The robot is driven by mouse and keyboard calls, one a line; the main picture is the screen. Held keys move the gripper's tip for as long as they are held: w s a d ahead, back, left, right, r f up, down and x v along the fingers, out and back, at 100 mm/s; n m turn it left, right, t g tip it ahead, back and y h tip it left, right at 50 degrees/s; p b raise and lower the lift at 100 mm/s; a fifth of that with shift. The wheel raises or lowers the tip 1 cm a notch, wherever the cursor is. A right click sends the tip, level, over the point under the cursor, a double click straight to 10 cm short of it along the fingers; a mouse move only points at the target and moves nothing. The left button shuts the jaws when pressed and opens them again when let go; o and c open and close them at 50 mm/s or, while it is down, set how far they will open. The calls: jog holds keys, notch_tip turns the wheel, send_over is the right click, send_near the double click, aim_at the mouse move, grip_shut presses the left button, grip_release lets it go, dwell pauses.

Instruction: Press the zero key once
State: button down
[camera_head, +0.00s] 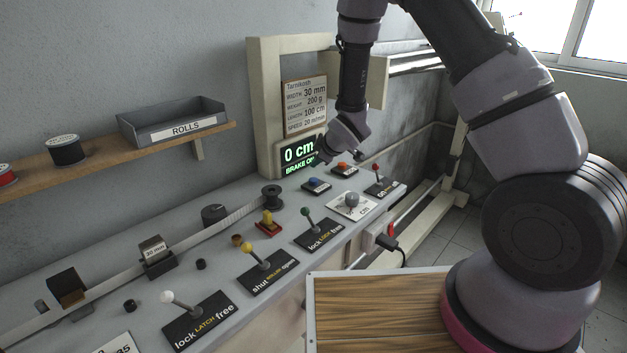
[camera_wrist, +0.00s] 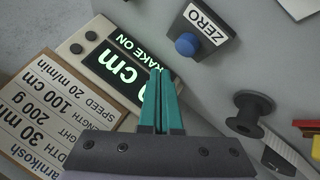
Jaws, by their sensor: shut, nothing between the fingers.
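The zero key is a blue round button on a dark block with a white ZERO label; it shows in the wrist view (camera_wrist: 187,44) and on the bench in the head view (camera_head: 316,183). My gripper's teal fingers (camera_wrist: 160,72) are shut together and empty. In the wrist view the key is up and right of the fingertips, apart from them. In the head view my gripper (camera_head: 320,156) hangs above and behind the key, in front of the display (camera_head: 298,155), which reads 0 cm, BRAKE ON. The fingertips are small and hard to make out there.
A red button (camera_head: 344,168) stands right of the zero key. Levers with grey (camera_head: 352,200), green (camera_head: 305,212) and red (camera_head: 377,170) knobs stand nearby. A black spool (camera_head: 271,196) is to the left. The sign board (camera_head: 305,105) is beside my forearm.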

jog(key=shift+r, duration=1.2)
jog(key=s+d+r+m+h, duration=0.1)
jog(key=s+d+r+m, duration=0.35)
jog(key=d+r, duration=0.55)
jog(key=s+d+r+m+h, duration=0.2)
jog(key=s+d+r+m, duration=0.3)
jog(key=r, duration=0.8)
jog(key=s+d+r+m, duration=0.2)
jog(key=s+r+m, duration=0.1)
jog(key=s, duration=0.4)
jog(key=s+d+r+m, duration=0.2)
jog(key=s+r+m, duration=0.1)
jog(key=s, duration=0.4)
jog(key=s+d+r+m+g, duration=0.1)
jog(key=s+d+r+m, duration=0.1)
jog(key=s, duration=0.6)
jog(key=shift+r+m+y, duration=0.4)
jog(key=shift+r+m, duration=0.15)
jog(key=shift+r, duration=0.15)
